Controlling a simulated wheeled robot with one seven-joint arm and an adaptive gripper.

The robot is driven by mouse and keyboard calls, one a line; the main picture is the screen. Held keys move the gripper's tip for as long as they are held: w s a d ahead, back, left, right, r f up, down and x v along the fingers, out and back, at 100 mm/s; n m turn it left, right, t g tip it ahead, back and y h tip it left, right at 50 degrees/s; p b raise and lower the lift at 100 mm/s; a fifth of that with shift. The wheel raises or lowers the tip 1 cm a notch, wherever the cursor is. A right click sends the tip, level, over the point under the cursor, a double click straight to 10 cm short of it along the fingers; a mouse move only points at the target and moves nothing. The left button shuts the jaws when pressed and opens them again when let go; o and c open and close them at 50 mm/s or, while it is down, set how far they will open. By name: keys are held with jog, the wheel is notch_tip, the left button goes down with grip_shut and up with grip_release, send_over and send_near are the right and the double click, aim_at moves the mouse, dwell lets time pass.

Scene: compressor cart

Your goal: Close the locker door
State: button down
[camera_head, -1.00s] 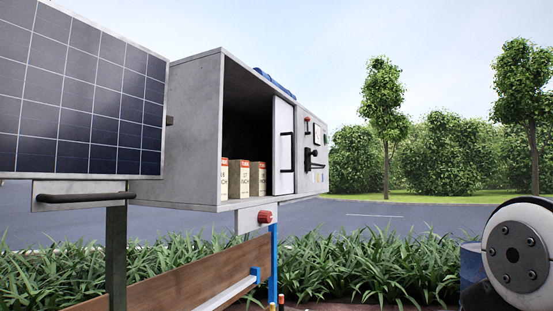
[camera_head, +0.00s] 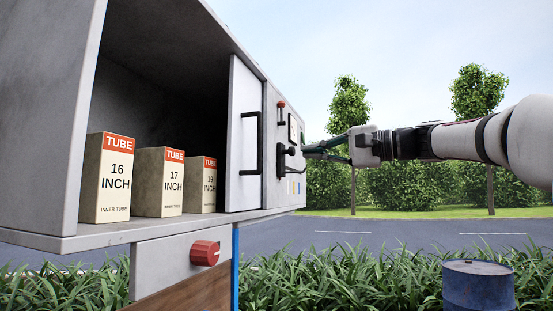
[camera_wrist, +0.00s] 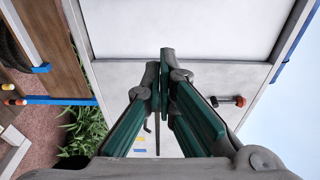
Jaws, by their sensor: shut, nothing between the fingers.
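The locker (camera_head: 215,30) is a grey box with a dark open front. Its white door (camera_head: 246,180) stands at the right end of the opening and leaves most of it uncovered. The door carries a black vertical bar handle (camera_head: 255,144). My gripper (camera_head: 308,150) is to the right of the door, in front of the side panel with a black lever (camera_head: 287,158). In the wrist view my gripper (camera_wrist: 164,75) has its fingers together and empty, before a white surface. The door handle does not show there. Contact with the panel cannot be told.
Several tube boxes, including the 17 inch one (camera_head: 160,183), stand inside the locker behind the opening. A red knob (camera_head: 205,253) sticks out below it. A small red-topped lever (camera_head: 281,112) is on the side panel. A blue drum (camera_head: 478,287) stands at lower right.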

jog(key=x, duration=0.3)
jog(key=p+x, duration=0.1)
jog(key=x, duration=0.2)
jog(key=p+x, duration=0.1)
jog(key=x, duration=0.2)
jog(key=shift+a+r, duration=0.3)
jog(key=shift+a, duration=0.1)
jog(key=shift+s+a+f+p, duration=0.1)
jog(key=shift+s+p, duration=0.1)
jog(key=shift+s, duration=0.35)
jog(key=shift+s+a+r+p, duration=0.1)
jog(key=shift+s+p, duration=0.15)
jog(key=shift+s, duration=0.35)
jog(key=shift+s+a+f+p, duration=0.1)
jog(key=shift+s+p, duration=0.1)
jog(key=shift+s, duration=0.35)
